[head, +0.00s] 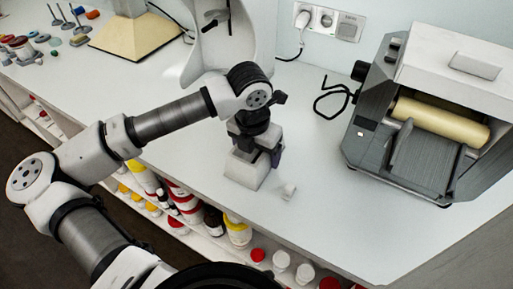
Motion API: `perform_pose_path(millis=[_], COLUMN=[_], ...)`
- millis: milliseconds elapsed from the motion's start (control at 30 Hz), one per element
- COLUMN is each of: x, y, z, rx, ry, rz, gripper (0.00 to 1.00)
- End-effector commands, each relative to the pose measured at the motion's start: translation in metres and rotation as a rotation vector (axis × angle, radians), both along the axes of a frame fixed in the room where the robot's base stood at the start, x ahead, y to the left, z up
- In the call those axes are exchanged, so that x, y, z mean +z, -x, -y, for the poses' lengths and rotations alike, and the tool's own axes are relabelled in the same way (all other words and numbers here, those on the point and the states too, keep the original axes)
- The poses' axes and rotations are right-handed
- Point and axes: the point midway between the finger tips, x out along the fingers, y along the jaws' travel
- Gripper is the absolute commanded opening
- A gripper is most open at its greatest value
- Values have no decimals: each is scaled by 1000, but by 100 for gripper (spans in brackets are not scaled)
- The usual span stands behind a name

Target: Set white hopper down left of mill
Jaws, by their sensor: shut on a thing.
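The mill (470,60), a grey and white machine with a cream roller, stands on the counter at the right. The white hopper (246,170), a small pale block-like piece, is left of the mill at the counter's middle. My gripper (256,150) points down from above and is shut on the hopper, with dark fingers at its upper part. The fingers and wrist hide the hopper's top. The hopper's base looks at or very near the counter surface; I cannot tell whether it touches.
A black cable (333,98) lies by the mill. A white machine (205,45) stands behind my arm. Bottles and jars (238,230) fill the shelf below the front edge. The counter between hopper and mill is mostly clear.

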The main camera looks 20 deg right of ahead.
Motion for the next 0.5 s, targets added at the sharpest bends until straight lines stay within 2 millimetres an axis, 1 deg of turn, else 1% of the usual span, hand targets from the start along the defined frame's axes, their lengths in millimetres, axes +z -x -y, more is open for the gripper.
perform_pose_path(millis=[200, 400, 433, 500], x=[0, -5, -3, -3], y=[0, 0, 0, 0], z=[0, 0, 0, 0], rx=[0, 0, 0, 0], ry=[1, 1, 0, 1], rz=[1, 1, 0, -1], gripper=[55, 55, 85, 94])
